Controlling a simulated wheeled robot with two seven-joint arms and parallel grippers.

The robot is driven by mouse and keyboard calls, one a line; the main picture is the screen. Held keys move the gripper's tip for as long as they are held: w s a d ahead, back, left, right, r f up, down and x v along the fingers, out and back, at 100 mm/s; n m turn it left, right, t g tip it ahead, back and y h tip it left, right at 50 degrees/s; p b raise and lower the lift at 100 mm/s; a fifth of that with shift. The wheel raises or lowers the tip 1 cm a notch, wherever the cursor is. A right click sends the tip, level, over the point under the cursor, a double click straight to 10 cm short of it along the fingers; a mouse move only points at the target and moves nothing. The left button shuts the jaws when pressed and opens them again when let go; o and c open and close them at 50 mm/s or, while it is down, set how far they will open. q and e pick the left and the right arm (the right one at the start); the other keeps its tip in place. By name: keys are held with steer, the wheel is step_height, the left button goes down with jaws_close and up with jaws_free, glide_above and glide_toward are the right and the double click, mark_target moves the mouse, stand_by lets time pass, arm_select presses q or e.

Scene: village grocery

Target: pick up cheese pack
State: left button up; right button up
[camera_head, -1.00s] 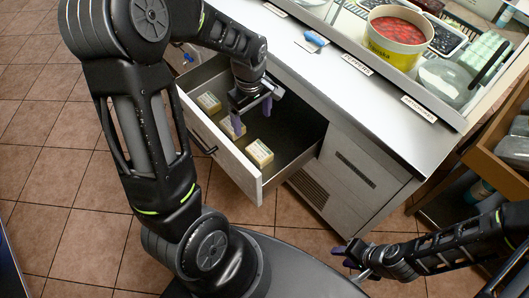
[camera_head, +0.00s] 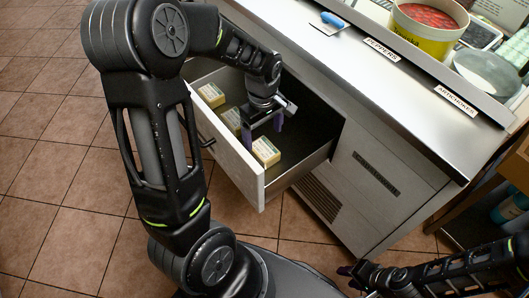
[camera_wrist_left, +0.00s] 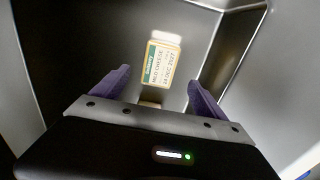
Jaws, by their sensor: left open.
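My left gripper (camera_head: 264,131) is inside the drawer, open and empty, just above and behind the front pack. In the left wrist view, a labelled cheese pack (camera_wrist_left: 161,62) shows ahead, between and beyond the open purple fingers (camera_wrist_left: 158,80). A second pack (camera_wrist_left: 150,104) is mostly hidden by the gripper body. My right gripper (camera_head: 352,274) is low at the right, outside the drawer; its opening is unclear.
The drawer walls stand close around my left gripper. Tiled floor (camera_head: 60,190) is clear at the left.

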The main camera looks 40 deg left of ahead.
mark_target(264, 148)
arm_select(q)
steer(key=shift+f, duration=1.3)
steer(key=shift+f, duration=0.1)
step_height(264, 148, down, 5)
steer(key=shift+d+f+b, duration=0.1)
steer(key=shift+d+b, duration=0.05)
steer(key=shift+b, duration=0.7)
steer(key=shift+c, duration=0.3)
steer(key=c, duration=1.7)
